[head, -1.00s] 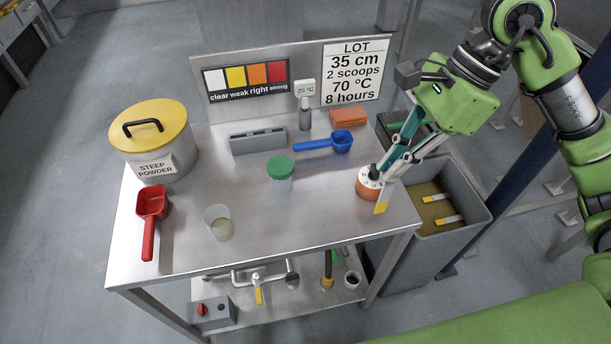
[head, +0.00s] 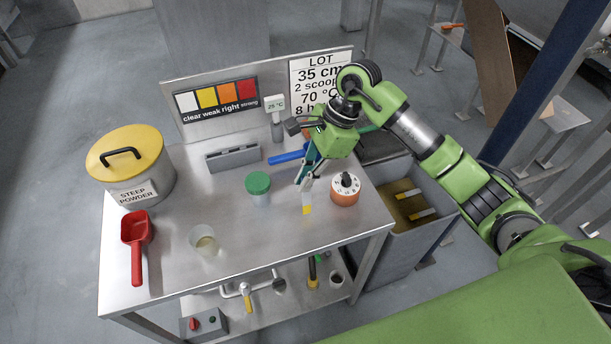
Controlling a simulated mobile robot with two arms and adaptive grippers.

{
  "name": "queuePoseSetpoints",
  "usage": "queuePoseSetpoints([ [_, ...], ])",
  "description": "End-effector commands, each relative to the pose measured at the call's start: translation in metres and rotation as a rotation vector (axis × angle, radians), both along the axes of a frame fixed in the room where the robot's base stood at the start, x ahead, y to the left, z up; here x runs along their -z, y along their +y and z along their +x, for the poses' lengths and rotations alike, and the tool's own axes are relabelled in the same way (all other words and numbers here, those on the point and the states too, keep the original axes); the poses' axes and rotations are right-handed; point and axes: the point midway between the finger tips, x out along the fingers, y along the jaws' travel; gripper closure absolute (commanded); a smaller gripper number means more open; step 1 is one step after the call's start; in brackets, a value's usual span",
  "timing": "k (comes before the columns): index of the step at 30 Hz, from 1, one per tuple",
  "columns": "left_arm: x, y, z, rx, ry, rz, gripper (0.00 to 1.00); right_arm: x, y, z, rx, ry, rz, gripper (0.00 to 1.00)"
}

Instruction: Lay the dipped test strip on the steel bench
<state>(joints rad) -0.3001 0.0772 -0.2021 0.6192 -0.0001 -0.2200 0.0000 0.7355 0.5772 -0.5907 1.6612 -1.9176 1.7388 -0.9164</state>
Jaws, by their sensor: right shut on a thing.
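The test strip (head: 307,203) is narrow and pale with a yellow lower end. My right gripper (head: 306,184) is shut on its upper end and points down over the steel bench (head: 250,225). The strip hangs upright, between the green-lidded jar (head: 258,187) and the orange dial timer (head: 345,190). I cannot tell whether its yellow tip touches the bench top. My left gripper is not in view.
A blue scoop (head: 288,157) lies behind the gripper, partly hidden. A clear cup (head: 204,242), a red scoop (head: 136,245) and the steep powder pot (head: 130,170) stand left. A grey tank (head: 430,232) adjoins the bench's right side. The front middle bench is clear.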

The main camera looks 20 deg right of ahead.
Motion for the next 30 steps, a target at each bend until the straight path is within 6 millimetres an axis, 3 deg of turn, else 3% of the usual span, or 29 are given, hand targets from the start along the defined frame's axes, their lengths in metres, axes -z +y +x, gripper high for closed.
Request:
queuePoseSetpoints([
  [3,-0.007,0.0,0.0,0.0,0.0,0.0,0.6,0.008,0.0,0.0,0.001,0.0,0.001,1.0],
  [15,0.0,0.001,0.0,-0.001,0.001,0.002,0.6,0.014,0.0,0.0,0.0,-0.002,0.0,1.0],
  [16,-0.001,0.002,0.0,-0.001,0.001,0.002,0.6,0.013,0.0,0.0,0.0,-0.002,0.001,0.87],
  [18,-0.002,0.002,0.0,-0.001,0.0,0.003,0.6,0.012,0.0,0.0,0.0,-0.002,0.001,0.76],
  [30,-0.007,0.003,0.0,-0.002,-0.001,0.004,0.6,0.008,0.0,0.0,0.0,-0.002,0.001,0.76],
])
